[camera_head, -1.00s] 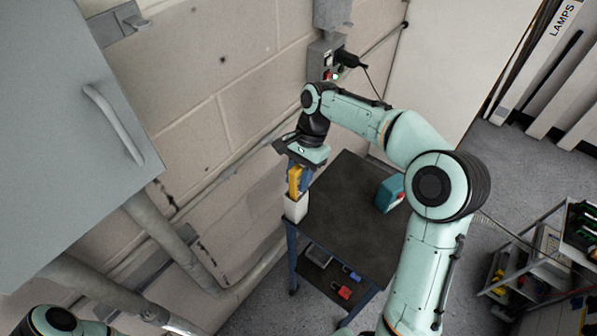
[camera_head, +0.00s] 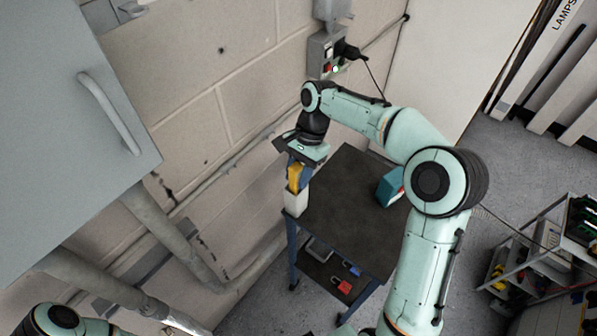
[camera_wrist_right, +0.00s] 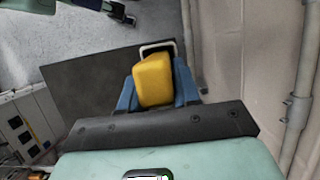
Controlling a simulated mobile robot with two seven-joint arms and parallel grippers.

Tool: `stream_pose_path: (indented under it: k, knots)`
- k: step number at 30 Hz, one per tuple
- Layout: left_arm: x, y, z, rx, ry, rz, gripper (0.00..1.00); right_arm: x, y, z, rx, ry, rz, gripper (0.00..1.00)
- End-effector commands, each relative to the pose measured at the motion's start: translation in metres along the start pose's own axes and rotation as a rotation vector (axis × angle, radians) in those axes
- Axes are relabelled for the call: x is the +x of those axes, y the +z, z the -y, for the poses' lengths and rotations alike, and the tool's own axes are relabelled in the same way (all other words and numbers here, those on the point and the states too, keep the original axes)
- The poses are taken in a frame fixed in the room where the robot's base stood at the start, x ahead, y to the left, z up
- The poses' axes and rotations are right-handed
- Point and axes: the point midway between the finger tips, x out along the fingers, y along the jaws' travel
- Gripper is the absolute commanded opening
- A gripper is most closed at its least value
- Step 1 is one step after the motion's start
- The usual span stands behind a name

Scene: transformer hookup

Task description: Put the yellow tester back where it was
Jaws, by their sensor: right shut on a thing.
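The yellow tester (camera_head: 294,177) is upright in the jaws of my right gripper (camera_head: 298,174), at the near left corner of the dark table top. Its lower end is at the mouth of a white holder (camera_head: 295,202); I cannot tell how deep it sits inside. In the right wrist view the tester (camera_wrist_right: 153,80) is between the two blue fingers, with the pale rim of the holder (camera_wrist_right: 158,46) just beyond it. My left gripper is not in view; only a piece of that arm shows at the bottom left.
The dark table (camera_head: 345,215) is mostly clear, with a teal box (camera_head: 389,187) at its right. A grey cabinet (camera_head: 70,110) juts in at the left. A loaded cart (camera_head: 545,245) stands at the right.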

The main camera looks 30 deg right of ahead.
Motion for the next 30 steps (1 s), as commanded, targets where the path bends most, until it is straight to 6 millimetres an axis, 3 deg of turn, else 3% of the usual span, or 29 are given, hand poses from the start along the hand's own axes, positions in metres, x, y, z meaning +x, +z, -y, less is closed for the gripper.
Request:
stream_pose_path:
  k: [6, 7, 9, 10, 21, 26, 30]
  knots:
    - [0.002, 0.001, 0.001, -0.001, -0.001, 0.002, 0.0, 0.005, -0.001, 0.0, -0.001, 0.0, 0.001, 0.0]
    - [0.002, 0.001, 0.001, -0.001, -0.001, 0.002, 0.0, 0.005, -0.001, 0.0, -0.001, 0.0, 0.001, 0.35]
    - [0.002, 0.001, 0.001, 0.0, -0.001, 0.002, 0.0, 0.004, -0.001, 0.0, -0.001, 0.0, 0.0, 0.58]
    - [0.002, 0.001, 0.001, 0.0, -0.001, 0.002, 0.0, 0.004, -0.001, 0.0, -0.001, 0.0, 0.0, 0.61]
    - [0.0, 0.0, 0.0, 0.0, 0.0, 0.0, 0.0, -0.002, -0.001, 0.001, -0.001, -0.001, -0.001, 0.61]
    - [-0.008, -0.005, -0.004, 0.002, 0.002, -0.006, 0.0, -0.029, -0.001, 0.001, -0.001, -0.005, -0.004, 0.61]
    - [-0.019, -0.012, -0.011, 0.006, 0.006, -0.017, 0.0, -0.064, -0.001, 0.003, -0.001, -0.008, -0.004, 0.61]
